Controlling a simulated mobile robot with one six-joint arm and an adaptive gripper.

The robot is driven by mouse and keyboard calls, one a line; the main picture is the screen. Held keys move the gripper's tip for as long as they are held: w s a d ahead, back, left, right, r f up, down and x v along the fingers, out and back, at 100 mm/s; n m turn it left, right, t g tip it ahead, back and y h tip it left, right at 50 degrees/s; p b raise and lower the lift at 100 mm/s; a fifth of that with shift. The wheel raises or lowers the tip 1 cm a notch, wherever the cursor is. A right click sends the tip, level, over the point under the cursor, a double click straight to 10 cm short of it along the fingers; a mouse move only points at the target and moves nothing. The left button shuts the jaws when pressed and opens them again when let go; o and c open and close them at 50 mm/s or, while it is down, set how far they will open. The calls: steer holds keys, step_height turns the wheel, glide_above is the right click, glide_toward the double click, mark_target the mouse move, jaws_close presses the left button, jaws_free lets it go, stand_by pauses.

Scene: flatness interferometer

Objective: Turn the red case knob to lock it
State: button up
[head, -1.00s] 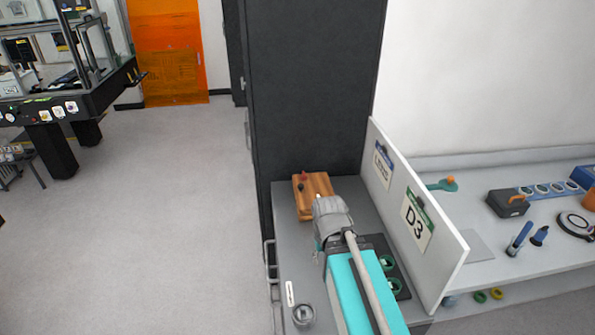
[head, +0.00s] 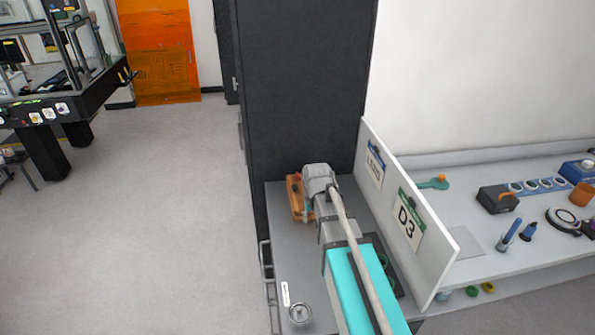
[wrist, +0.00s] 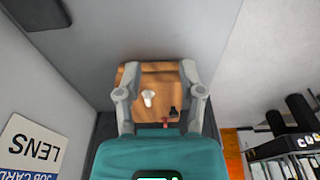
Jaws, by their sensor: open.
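A wooden case (head: 296,208) stands at the far end of the grey cabinet top, partly hidden by my gripper (head: 318,182). In the wrist view the case (wrist: 150,80) lies below and between the two spread fingers of my gripper (wrist: 159,74), with nothing held. A small red knob (wrist: 165,124) shows near the teal wrist housing, low in that view, and partly hidden. A black knob (wrist: 173,111) is next to it, and a white knob (wrist: 148,98) stands near the middle of the case. I cannot tell whether the fingers touch the case.
A tall dark cabinet (head: 300,90) rises right behind the case. A white partition with a D3 sign (head: 408,219) stands to the right. A round metal item (head: 300,313) sits at the near left of the top. The floor to the left is clear.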

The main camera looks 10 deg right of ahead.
mark_target(297, 174)
steer(key=w+r+t+p, duration=0.1)
steer(key=w+r+p, duration=0.1)
steer(key=w, duration=1.1)
steer(key=w+r+t+p, duration=0.2)
steer(key=w+r, duration=0.2)
steer(key=w, duration=0.9)
steer(key=shift+r, duration=0.15)
steer(key=shift+w+f, duration=0.1)
steer(key=shift+f, duration=0.1)
steer(key=b+x, duration=1.2)
steer(key=x, duration=0.1)
steer(key=shift+f, duration=0.2)
steer(key=shift+b, duration=0.3)
jaws_close()
steer(key=shift+d, duration=0.4)
steer(key=shift+a, duration=0.3)
